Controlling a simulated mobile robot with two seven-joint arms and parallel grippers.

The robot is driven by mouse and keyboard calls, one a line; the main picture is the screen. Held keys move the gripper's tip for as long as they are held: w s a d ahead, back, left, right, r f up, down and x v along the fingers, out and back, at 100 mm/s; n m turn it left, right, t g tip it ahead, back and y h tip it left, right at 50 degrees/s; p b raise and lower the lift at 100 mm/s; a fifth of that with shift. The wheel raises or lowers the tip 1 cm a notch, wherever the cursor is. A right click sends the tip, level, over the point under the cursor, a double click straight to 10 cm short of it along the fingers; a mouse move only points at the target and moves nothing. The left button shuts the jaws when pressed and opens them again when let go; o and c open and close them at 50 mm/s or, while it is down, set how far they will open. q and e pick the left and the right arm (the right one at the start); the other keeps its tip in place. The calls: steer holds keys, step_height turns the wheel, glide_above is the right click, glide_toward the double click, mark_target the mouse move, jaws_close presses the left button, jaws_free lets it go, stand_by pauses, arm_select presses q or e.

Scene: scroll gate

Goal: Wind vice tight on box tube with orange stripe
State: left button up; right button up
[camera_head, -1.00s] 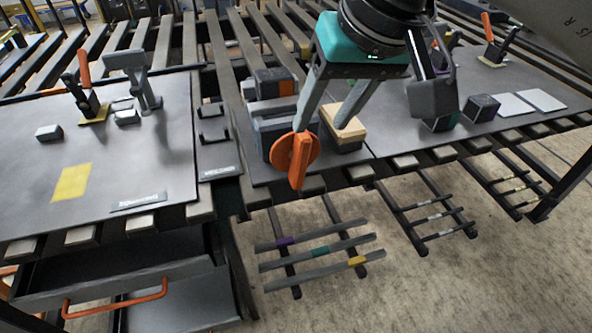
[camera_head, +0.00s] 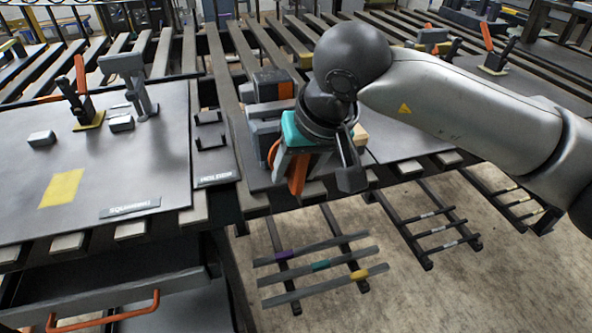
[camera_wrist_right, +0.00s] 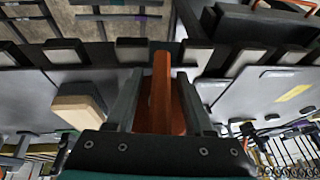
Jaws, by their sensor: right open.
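The grey vice (camera_head: 262,132) stands at the front edge of the bench, partly hidden behind my right gripper. The dark box tube with an orange stripe (camera_head: 287,90) shows at the top of the vice; whether the jaws press on it cannot be told. The vice's orange handle (camera_head: 298,173) faces the front, partly covered by my gripper. My right gripper (camera_head: 305,168) is teal and reaches down over the handle. In the right wrist view the orange handle (camera_wrist_right: 163,95) lies between the two open fingers of the right gripper (camera_wrist_right: 158,108). My left gripper is out of view.
A pale wooden-topped block (camera_head: 361,136) stands close to the right of my right gripper. A grey board (camera_head: 100,165) with a toggle clamp (camera_head: 82,100) and a yellow patch lies to the left. A rack of striped bars (camera_head: 320,265) is below the bench edge.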

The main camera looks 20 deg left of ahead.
steer(key=shift+f, duration=0.1)
jaws_close()
stand_by(0.4)
